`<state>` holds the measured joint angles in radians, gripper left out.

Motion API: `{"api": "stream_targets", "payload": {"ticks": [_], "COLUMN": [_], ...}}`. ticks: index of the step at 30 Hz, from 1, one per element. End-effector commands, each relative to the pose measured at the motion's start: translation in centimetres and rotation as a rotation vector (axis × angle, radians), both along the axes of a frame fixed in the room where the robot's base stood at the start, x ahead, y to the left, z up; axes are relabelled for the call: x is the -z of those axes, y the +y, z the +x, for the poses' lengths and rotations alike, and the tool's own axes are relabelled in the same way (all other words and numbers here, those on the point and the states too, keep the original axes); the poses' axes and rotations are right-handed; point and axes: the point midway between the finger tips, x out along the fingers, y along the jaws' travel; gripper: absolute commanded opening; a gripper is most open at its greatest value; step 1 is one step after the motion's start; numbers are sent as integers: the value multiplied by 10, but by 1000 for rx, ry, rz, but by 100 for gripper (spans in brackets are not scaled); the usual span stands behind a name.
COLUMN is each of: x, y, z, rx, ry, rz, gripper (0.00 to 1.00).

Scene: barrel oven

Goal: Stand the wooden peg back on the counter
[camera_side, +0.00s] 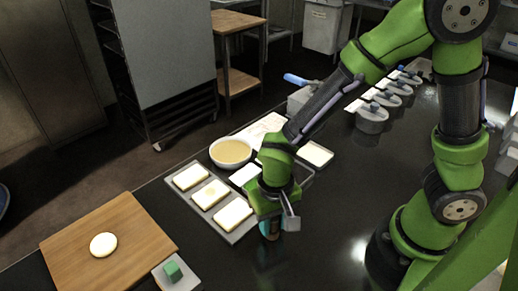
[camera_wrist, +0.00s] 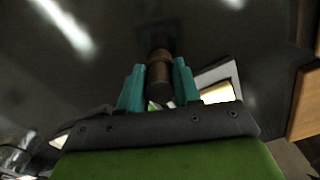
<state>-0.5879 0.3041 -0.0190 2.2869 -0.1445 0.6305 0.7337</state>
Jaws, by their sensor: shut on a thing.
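The wooden peg (camera_wrist: 159,72) is a brown cylinder between the teal fingers of my gripper (camera_wrist: 158,88) in the wrist view. My gripper is shut on it, and its far end points toward the dark counter (camera_wrist: 90,75). In the side view my gripper (camera_side: 272,226) is low over the counter (camera_side: 330,225), just right of the tray of pale slabs, pointing down. Only a small brownish bit of the peg (camera_side: 265,229) shows there beside the teal fingers. I cannot tell whether the peg touches the counter.
A grey tray (camera_side: 232,237) with pale slabs lies left of my gripper, with a bowl (camera_side: 232,152) behind it. Counter right of my gripper is clear.

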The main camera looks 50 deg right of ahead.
Motion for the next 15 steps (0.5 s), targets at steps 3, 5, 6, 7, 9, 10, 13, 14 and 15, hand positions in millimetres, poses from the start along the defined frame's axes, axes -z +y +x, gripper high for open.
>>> {"api": "stream_targets", "payload": {"ticks": [3,5,6,7,9,10,13,14,15], "x": [2,2,2,2,2,2,2,2,1], "y": [0,0,0,0,0,0,0,0,0], "z": [0,0,0,0,0,0,0,0,0], "rx": [0,0,0,0,0,0,0,0,0], "ry": [0,0,0,0,0,0,0,0,0], "rz": [0,0,0,0,0,0,0,0,0], "gripper": [6,6,6,6,6,35,51,55,61]}}
